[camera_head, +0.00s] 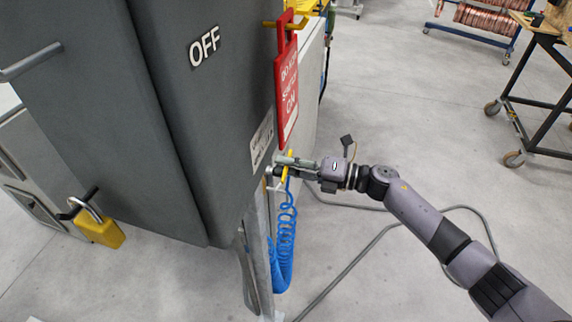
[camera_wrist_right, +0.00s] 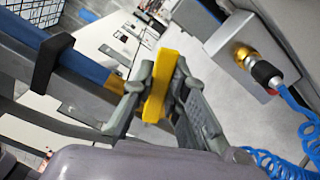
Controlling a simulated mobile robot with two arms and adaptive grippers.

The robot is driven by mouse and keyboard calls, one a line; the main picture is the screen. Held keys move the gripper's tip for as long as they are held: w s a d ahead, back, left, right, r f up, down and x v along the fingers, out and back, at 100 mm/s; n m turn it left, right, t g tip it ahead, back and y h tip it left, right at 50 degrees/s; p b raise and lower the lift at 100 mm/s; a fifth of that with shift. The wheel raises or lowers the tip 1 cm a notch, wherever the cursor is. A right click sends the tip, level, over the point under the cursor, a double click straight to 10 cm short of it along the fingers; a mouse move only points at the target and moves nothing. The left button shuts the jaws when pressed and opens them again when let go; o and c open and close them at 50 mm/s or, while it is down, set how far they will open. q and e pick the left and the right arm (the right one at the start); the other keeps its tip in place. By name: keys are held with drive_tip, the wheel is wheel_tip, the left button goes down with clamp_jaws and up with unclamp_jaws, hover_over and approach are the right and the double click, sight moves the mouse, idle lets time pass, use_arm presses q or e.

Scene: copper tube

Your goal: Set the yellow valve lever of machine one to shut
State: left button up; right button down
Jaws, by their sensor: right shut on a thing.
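The yellow valve lever (camera_head: 285,174) is at the lower edge of the dark grey cabinet, just above a coiled blue hose. In the right wrist view the lever (camera_wrist_right: 161,82) is a yellow bar between the two grey fingers. My right gripper (camera_head: 292,167) reaches it from the right and is shut on it. The fingers also show in the right wrist view (camera_wrist_right: 155,97) on both sides of the bar. The valve body behind the lever is mostly hidden. My left gripper is in neither view.
The grey cabinet (camera_head: 75,130) marked OFF fills the left, with a red sign (camera_head: 287,90) and a yellow padlock (camera_head: 100,228). The blue hose (camera_head: 282,240) hangs below my gripper. A grey cable (camera_head: 375,240) lies on the floor. A wheeled cart (camera_head: 545,85) stands upper right.

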drive_tip(key=m, duration=0.1)
drive_tip(key=f+m, duration=0.1)
drive_tip(key=shift+w+d+f+m, duration=0.1)
drive_tip(key=shift+w+f+m, duration=0.15)
drive_tip(key=shift+f+m, duration=0.05)
drive_tip(key=shift+f+m+b, duration=0.4)
drive_tip(key=shift+f+m, duration=0.25)
drive_tip(key=shift+m, duration=0.45)
drive_tip(key=c, duration=1.6)
unclamp_jaws()
drive_tip(key=shift+o, duration=0.2)
drive_tip(key=v, duration=1.2)
